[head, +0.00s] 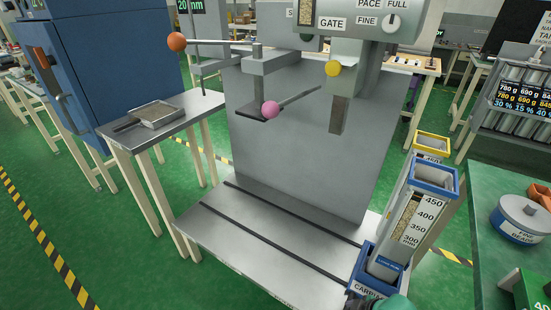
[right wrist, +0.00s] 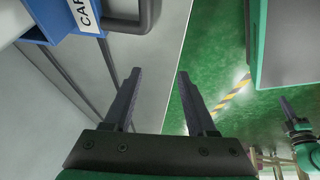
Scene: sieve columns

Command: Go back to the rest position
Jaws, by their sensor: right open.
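My right gripper (right wrist: 158,95) is open in the right wrist view, with nothing between its two dark fingers. Beyond the fingers lie the grey plate and the green floor. In the head view only a green part of my right arm shows at the bottom edge, just in front of the blue carriage (head: 362,288). The carriage, with its white label, also shows in the right wrist view (right wrist: 58,20), apart from the fingers. A green joint with a dark finger-like tip (right wrist: 288,108) at the right there looks like my left gripper; its jaws are unclear. The head view does not show it.
A clear column (head: 405,222) with a blue rim and scale stands at the carriage; a yellow-rimmed one (head: 432,143) is behind. The grey machine has orange, pink and yellow knobs (head: 333,68). A green table (head: 490,235) with a tub (head: 520,218) is at right.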

